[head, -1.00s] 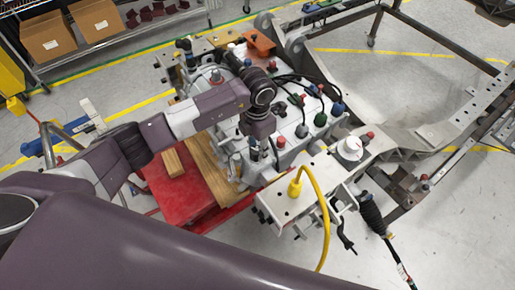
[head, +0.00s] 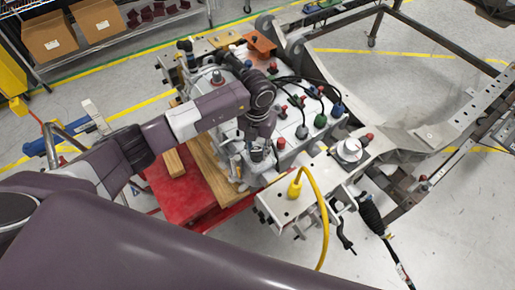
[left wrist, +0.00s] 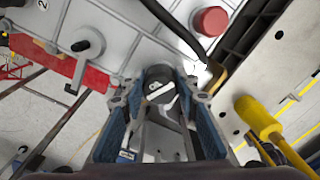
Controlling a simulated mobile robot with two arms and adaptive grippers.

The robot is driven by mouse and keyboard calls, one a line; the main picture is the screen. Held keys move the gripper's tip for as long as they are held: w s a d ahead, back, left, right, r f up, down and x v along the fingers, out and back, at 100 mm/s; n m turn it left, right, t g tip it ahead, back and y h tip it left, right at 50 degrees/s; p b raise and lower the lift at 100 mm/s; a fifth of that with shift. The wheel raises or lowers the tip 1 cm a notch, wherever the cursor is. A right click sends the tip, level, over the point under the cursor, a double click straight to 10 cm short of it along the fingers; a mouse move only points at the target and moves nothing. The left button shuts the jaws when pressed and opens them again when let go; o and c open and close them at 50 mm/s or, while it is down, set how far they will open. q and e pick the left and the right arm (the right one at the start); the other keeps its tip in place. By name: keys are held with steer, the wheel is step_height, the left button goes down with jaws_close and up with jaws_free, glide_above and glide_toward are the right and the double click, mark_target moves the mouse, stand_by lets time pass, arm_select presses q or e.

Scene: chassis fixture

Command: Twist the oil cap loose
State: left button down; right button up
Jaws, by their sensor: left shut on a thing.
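My left gripper (head: 258,148) reaches down over the chassis fixture (head: 292,196) from the left in the head view. In the left wrist view its two blue-padded fingers (left wrist: 160,98) are shut on a dark round cap (left wrist: 159,74), which I take to be the oil cap. The cap sits between the fingertips, with a pale marking on its face. In the head view the gripper and arm mostly hide the cap. My right gripper is not in view.
A yellow plug and cable (head: 295,187) stand right of the gripper; they also show in the left wrist view (left wrist: 258,118). A red cap (left wrist: 211,21) and black hose are close by. Wooden blocks lie on a red platform (head: 172,195).

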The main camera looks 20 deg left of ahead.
arm_select(q)
steer(key=shift+s+n, duration=0.1)
steer(key=shift+n, duration=0.6)
steer(key=n+p, duration=0.1)
steer(key=n, duration=0.1)
steer(key=shift+a+n, duration=0.1)
steer(key=shift+n, duration=0.3)
steer(key=shift+f+n, duration=0.1)
steer(key=shift+n, duration=0.5)
